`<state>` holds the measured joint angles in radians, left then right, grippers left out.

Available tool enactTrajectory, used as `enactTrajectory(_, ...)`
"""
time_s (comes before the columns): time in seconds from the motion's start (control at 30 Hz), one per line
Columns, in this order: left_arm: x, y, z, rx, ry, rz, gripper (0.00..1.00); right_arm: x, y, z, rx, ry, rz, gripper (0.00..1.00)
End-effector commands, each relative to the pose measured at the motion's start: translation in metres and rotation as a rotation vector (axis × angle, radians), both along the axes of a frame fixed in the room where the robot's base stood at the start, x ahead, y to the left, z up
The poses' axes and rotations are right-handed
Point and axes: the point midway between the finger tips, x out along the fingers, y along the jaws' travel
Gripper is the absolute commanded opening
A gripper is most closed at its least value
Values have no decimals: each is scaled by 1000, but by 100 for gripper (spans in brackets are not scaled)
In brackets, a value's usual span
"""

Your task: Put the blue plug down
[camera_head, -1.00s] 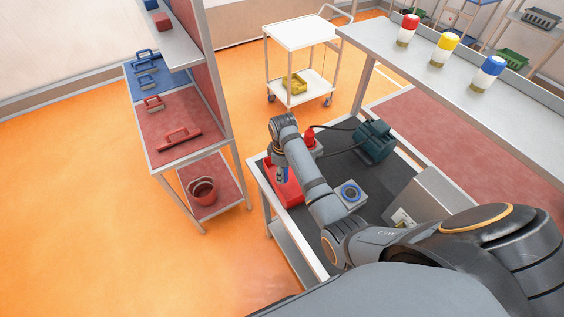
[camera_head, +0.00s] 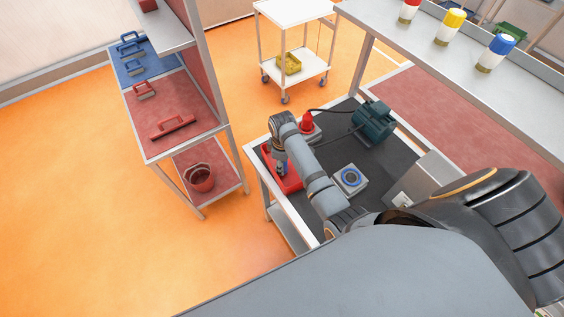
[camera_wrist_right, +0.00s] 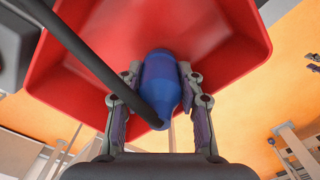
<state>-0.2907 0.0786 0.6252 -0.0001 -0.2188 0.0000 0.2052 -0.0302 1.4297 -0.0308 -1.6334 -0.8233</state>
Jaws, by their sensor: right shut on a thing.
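My right gripper (camera_wrist_right: 158,105) is shut on the blue plug (camera_wrist_right: 160,82), with one finger on each side of it. The plug is over the red tray (camera_wrist_right: 75,75) in the right wrist view; I cannot tell whether it touches the tray. A dark cable or rod crosses in front of the plug's lower end. In the head view the right gripper (camera_head: 281,166) is at the red tray (camera_head: 291,185) on the table's left side, and the plug is mostly hidden. My left gripper is not in view.
On the dark table (camera_head: 385,155) stand a blue-ringed socket (camera_head: 350,179), a red plug (camera_head: 306,122) on its base, and a teal machine (camera_head: 373,122) with cables. A red and blue shelf (camera_head: 165,110) stands left. Bottles, including a blue-capped one (camera_head: 496,52), stand on the right shelf.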

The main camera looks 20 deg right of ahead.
Motion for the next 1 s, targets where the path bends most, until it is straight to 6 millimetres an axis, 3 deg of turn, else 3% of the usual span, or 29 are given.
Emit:
enactTrajectory(0.1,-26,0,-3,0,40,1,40,1,0,-3,0,-1,0,0)
enactTrajectory(0.27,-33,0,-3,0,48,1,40,1,0,-8,0,-1,0,0)
enactTrajectory(0.3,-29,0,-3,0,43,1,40,0,0,-7,0,-1,0,43)
enactTrajectory(0.33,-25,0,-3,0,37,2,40,0,0,-7,0,-1,0,47)
enactTrajectory(0.5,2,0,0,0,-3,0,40,0,0,-7,0,0,0,47)
enactTrajectory(0.7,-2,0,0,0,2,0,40,1,0,-2,0,-3,0,47)
enactTrajectory(0.83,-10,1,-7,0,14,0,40,2,0,18,0,-7,0,47)
enactTrajectory(1.0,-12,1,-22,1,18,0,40,2,0,63,0,-8,0,47)
